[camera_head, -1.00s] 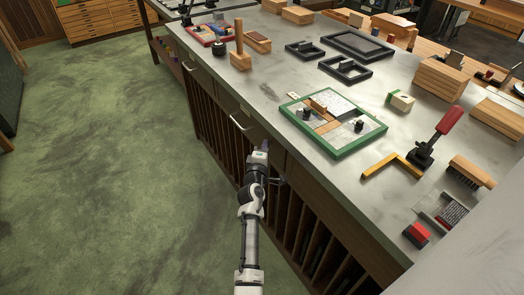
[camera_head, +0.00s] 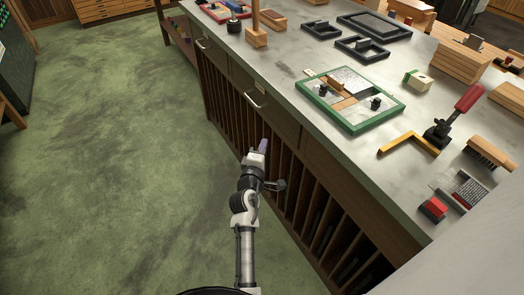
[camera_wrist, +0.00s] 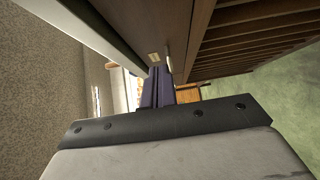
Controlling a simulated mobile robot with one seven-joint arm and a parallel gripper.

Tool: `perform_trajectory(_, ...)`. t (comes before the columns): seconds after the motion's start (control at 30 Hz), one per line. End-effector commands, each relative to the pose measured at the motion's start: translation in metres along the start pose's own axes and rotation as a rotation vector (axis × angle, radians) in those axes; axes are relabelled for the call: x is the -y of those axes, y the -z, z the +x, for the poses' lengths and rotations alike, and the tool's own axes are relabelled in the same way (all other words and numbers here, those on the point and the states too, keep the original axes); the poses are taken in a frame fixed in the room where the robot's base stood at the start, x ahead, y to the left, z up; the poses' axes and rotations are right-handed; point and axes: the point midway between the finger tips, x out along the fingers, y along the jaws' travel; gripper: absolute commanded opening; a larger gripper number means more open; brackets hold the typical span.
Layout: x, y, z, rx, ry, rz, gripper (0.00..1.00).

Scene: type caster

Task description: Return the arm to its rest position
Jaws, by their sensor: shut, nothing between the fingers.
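My arm reaches up from the bottom of the head view, and my gripper (camera_head: 263,146) hangs beside the front of the workbench, below the level of its top. In the wrist view my gripper's dark fingers (camera_wrist: 158,88) are together, with nothing between them. The gripper is in front of the bench's drawer and slatted rack front, apart from everything on the bench top. Whether any part of my arm touches the bench front cannot be told.
The workbench (camera_head: 300,85) stands to the right, with a green-framed tray (camera_head: 352,126), a red-handled clamp (camera_head: 455,115), a yellow square (camera_head: 396,145) and wooden blocks on it. A drawer handle (camera_head: 254,101) projects near my gripper. Green floor (camera_head: 120,180) at left is clear.

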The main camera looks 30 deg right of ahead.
Motion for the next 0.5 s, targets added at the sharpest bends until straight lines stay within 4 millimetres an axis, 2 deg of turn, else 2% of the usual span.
perform_trajectory(0.1,0.000,0.000,-0.007,0.000,0.000,0.000,0.00)
perform_trajectory(0.33,-0.003,0.003,-0.009,-0.006,-0.004,0.005,0.00)
perform_trajectory(0.43,-0.017,0.024,-0.011,-0.049,-0.030,0.040,0.00)
perform_trajectory(0.5,-0.037,0.052,-0.015,-0.109,-0.062,0.094,0.00)
